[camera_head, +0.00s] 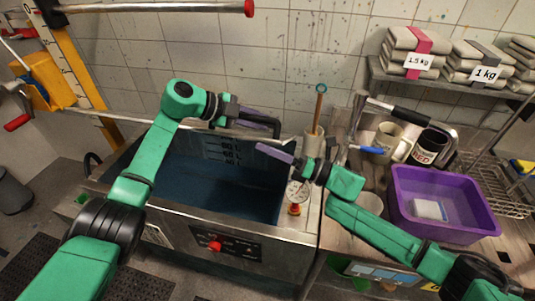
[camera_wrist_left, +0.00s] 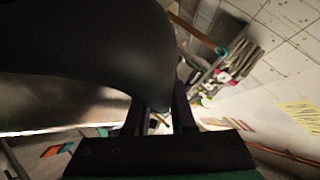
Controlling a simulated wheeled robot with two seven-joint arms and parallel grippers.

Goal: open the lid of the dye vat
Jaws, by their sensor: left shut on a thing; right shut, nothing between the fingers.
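The dye vat (camera_head: 262,232) is a steel tank at the centre of the head view. Its inside shows, with dark blue walls and volume marks. A thin pale metal edge, apparently the lid (camera_head: 160,124), runs along the vat's back; its angle is hard to tell. My left gripper (camera_head: 262,118) is above the vat's back, shut on a black curved handle, which fills much of the left wrist view (camera_wrist_left: 110,45). A shiny metal surface lies below the handle there. My right gripper (camera_head: 272,153) is shut and empty over the vat's right end.
A pressure gauge (camera_head: 296,192) stands at the vat's right front. Folded cloth bundles (camera_head: 413,52) lie on a shelf. A red-tipped bar (camera_head: 160,7) crosses the upper left.

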